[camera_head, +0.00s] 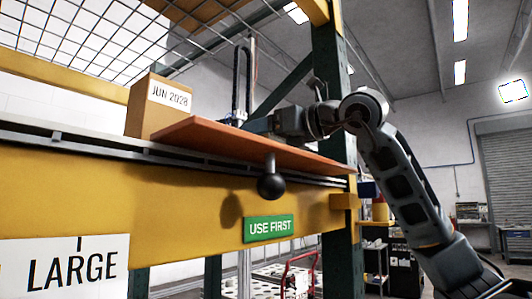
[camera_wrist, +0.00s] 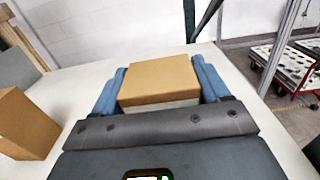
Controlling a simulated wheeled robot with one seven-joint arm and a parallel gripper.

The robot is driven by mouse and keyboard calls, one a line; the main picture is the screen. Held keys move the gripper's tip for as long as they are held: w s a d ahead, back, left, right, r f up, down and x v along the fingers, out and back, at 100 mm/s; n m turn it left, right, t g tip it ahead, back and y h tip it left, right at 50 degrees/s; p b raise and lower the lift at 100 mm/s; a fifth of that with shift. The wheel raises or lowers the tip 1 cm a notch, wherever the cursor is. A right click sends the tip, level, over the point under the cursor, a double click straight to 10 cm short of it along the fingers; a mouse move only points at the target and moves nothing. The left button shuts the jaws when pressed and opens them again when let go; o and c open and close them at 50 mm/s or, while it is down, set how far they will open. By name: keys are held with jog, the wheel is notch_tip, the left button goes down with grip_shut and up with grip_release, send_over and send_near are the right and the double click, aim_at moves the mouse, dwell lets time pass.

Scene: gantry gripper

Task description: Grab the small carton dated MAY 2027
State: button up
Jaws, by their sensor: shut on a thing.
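In the wrist view, my gripper (camera_wrist: 158,70) has its two blue fingers on either side of a small plain brown carton (camera_wrist: 158,82) and is shut on it. The carton is on or just above a pale surface; I cannot tell which. A second brown carton (camera_wrist: 24,124) stands apart at the left in the wrist view. In the head view, a carton labelled JUN 2028 (camera_head: 158,106), its last digit hard to read, stands on the shelf at the left.
An orange board (camera_head: 250,147) with a black knob (camera_head: 271,186) lies along the yellow beam. Signs on the beam read USE FIRST (camera_head: 268,228) and LARGE (camera_head: 65,268). A dark green post (camera_head: 330,85) stands close to my arm. Wire mesh (camera_head: 85,28) hangs above the left side.

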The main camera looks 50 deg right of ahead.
jog(key=c, duration=0.6)
jog(key=shift+r, duration=0.15)
